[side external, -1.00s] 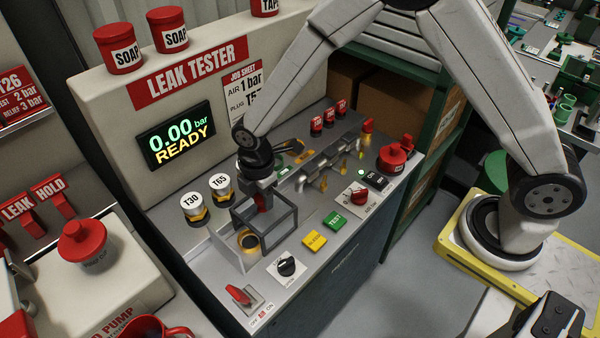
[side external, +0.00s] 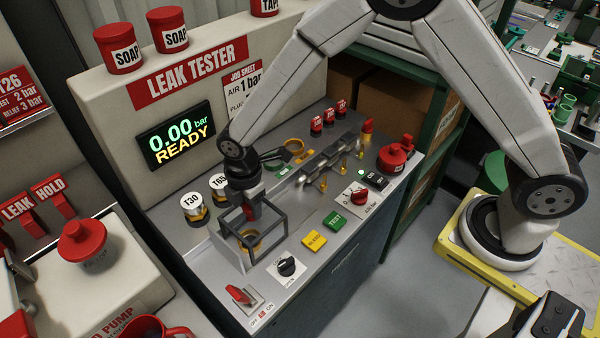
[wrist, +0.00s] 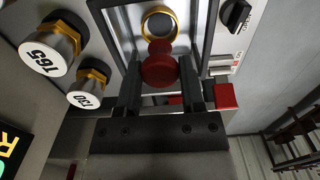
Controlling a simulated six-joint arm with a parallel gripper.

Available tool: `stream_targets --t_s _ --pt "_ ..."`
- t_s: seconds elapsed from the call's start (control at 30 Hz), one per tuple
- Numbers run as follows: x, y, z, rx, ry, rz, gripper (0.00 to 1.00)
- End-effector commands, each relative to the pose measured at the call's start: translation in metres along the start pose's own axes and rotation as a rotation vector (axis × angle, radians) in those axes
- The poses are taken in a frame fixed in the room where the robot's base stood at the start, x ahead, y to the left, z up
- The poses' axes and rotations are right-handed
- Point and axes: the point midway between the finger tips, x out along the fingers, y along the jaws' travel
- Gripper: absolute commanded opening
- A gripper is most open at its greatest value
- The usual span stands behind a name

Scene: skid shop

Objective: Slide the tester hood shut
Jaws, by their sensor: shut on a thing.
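The tester hood is a dark grey open frame (side external: 284,232) on the bench of the leak tester, standing around a brass ring seat (side external: 250,239). My gripper (side external: 253,212) is at the top of the hood, shut on its red knob. In the wrist view, the red knob (wrist: 158,70) lies between the two dark fingers of my gripper (wrist: 160,88), and the hood frame (wrist: 203,40) surrounds the brass ring (wrist: 160,22). The fingertips are partly hidden in the side view.
Plugs T30 (side external: 192,205) and T65 (side external: 218,184) stand close behind the hood. A black knob (side external: 287,265), a yellow button (side external: 314,241) and a green TEST button (side external: 334,221) are in front and to the right. A red switch (side external: 239,294) sits near the front edge.

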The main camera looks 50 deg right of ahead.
Motion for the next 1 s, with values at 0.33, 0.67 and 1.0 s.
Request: stream_targets --t_s 0.33,0.67,1.0 --pt "-0.001 0.000 -0.003 0.000 0.001 0.001 0.17" --pt "0.000 0.000 -0.010 -0.002 0.000 0.000 0.17" --pt "0.000 0.000 -0.022 -0.001 0.001 0.001 0.17"
